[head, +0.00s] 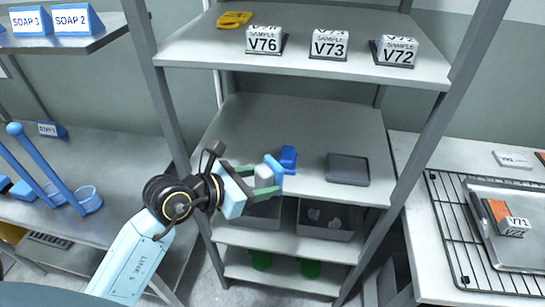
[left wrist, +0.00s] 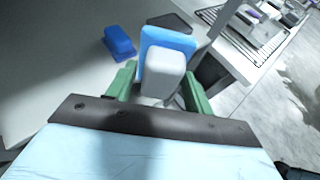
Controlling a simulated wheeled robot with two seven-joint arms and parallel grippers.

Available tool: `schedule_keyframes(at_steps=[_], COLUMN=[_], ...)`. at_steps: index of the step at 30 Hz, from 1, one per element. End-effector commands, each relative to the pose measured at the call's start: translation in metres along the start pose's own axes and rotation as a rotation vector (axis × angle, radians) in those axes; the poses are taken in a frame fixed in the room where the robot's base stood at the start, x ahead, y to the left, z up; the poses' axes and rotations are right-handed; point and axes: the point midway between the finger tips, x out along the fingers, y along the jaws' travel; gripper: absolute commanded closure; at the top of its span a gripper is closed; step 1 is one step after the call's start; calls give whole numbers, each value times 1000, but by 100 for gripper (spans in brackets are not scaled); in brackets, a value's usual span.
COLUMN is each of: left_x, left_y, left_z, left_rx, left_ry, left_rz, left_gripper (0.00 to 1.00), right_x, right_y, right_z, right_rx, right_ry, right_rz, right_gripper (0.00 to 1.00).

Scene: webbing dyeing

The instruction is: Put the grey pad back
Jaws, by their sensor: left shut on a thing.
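The grey pad (head: 264,175) is a pale grey block with a light blue plate on its far side. My left gripper (head: 257,180) is shut on the grey block, over the front of the middle shelf. In the left wrist view the grey pad (left wrist: 165,80) sits between the green fingers, with the blue plate standing behind it. It looks held above the shelf, though the gap is hard to judge. A dark flat tray (head: 347,169) lies empty on the shelf to the right. My right gripper is out of view.
A blue pad (head: 288,158) lies on the middle shelf (head: 300,120) just behind the held pad. Sample blocks on dark stands (head: 329,44) occupy the shelf above. Rack posts (head: 160,90) flank the shelf. The back of the middle shelf is clear.

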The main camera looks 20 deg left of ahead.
Motion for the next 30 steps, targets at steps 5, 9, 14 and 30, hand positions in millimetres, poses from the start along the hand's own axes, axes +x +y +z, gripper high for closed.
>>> schedule_keyframes(at_steps=[5,9,14,30], left_x=[30,56,75,76], left_y=[-29,-60,-86,-16], left_z=[12,16,13,-24], left_rx=[89,214,410,1499], left_ry=[102,253,457,1124], left_rz=[-157,-334,-520,-700], left_gripper=[66,66,66,66], right_x=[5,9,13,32], right_y=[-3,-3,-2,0], right_z=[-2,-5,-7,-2], right_rx=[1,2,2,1], right_ry=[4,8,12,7], right_rz=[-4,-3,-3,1], right_gripper=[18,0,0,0])
